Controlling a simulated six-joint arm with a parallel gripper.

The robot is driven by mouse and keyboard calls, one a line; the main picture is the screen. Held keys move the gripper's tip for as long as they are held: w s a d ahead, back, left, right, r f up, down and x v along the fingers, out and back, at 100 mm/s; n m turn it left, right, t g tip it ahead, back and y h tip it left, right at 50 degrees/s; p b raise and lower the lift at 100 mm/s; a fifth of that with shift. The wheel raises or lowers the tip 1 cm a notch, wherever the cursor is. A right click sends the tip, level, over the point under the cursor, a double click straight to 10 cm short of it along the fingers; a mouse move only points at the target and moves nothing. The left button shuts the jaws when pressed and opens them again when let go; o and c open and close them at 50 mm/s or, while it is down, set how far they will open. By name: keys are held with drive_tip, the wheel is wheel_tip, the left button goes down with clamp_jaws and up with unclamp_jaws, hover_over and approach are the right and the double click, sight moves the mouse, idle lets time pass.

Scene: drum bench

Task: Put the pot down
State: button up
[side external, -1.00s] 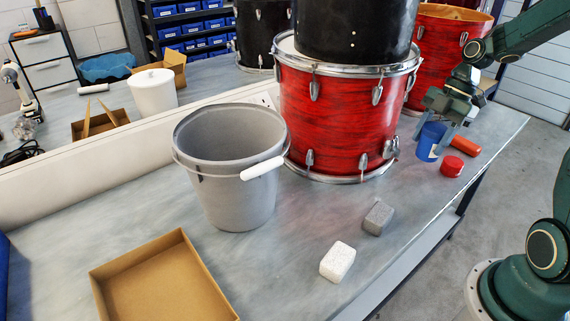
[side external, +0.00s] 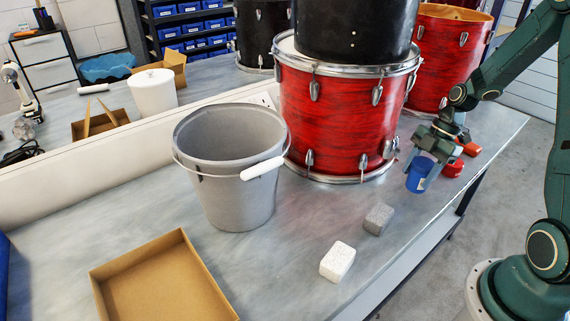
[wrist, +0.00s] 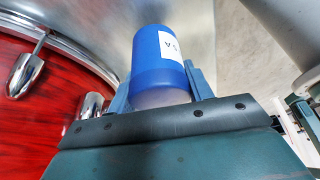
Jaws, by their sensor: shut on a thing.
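The blue pot (side external: 420,176) with a white label is in my gripper (side external: 426,160), near the right part of the bench, in front of the red drum. It looks slightly tilted in the side view. I cannot tell whether its base touches the bench. In the wrist view the blue pot (wrist: 158,62) stands between the two fingers of my gripper (wrist: 160,92), label facing the camera. My gripper is shut on it. The fingers partly hide its upper end in the side view.
The red drum (side external: 330,120) stands close left of the pot. A red cap (side external: 452,169) and a red cylinder (side external: 471,149) lie behind my gripper. Grey (side external: 378,219) and white (side external: 337,262) blocks lie in front. The bench (side external: 300,215) is clear between the bucket (side external: 235,190) and blocks.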

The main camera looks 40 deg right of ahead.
drive_tip(key=shift+f, duration=1.3)
drive_tip(key=shift+f, duration=0.1)
drive_tip(key=o, duration=1)
drive_tip(key=v, duration=1.2)
